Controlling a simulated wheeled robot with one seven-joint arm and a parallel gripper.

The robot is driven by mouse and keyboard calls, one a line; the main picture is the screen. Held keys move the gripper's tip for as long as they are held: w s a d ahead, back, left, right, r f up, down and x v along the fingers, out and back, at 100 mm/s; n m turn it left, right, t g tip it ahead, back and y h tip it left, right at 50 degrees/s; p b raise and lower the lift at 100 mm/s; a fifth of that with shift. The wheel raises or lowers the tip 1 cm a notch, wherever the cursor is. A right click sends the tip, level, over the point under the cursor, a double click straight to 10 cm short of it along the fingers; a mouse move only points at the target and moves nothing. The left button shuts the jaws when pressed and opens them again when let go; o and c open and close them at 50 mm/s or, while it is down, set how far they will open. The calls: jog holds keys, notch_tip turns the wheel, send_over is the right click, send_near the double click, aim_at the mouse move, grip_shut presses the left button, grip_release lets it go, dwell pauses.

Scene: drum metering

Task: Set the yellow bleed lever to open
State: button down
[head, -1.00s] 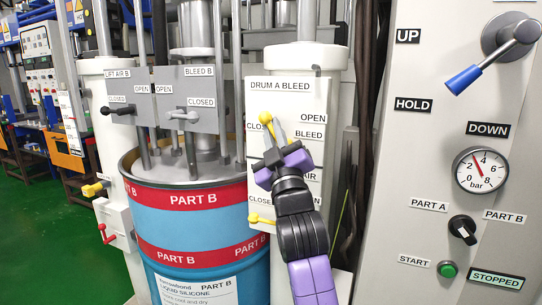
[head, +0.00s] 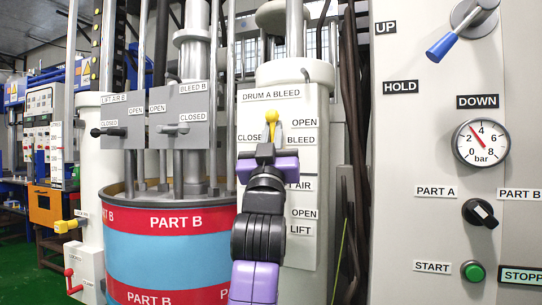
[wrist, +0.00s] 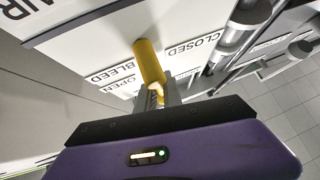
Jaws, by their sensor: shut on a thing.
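The yellow bleed lever (head: 271,118) is on the white DRUM A BLEED panel (head: 272,95). Its rounded yellow end points about straight up in the head view, between the CLOSED label on the left and the OPEN label on the right. My gripper (head: 267,146) is in front of the panel, shut on the lever, and hides its lower part. In the wrist view the lever's yellow shaft (wrist: 150,62) runs from the panel to between the fingertips of my gripper (wrist: 158,94).
The PART B drum (head: 165,245) stands left of the panel, with grey Part B valve plates (head: 180,110) above it. A tall grey control cabinet (head: 420,140) with a pressure gauge (head: 482,142) stands to the right. Dark hoses (head: 357,150) hang between panel and cabinet.

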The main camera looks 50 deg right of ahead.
jog(key=shift+s+a+r+m+g+h+b, duration=0.2)
jog(key=shift+r+m+g+h+b, duration=0.15)
jog(key=shift+m+b, duration=0.2)
jog(key=shift+s+a+r+m+g+h+b, duration=0.2)
jog(key=shift+m+g+h+b, duration=0.2)
jog(key=shift+m, duration=0.15)
jog(key=c, duration=1.5)
grip_release()
jog(key=shift+w+d+f, duration=0.1)
jog(key=shift+d+f, duration=0.05)
jog(key=shift+a+f, duration=0.3)
jog(key=shift+f, duration=0.15)
jog(key=v, duration=0.6)
jog(key=shift+s+a, duration=0.3)
jog(key=shift+s, duration=0.1)
jog(key=shift+f, duration=0.15)
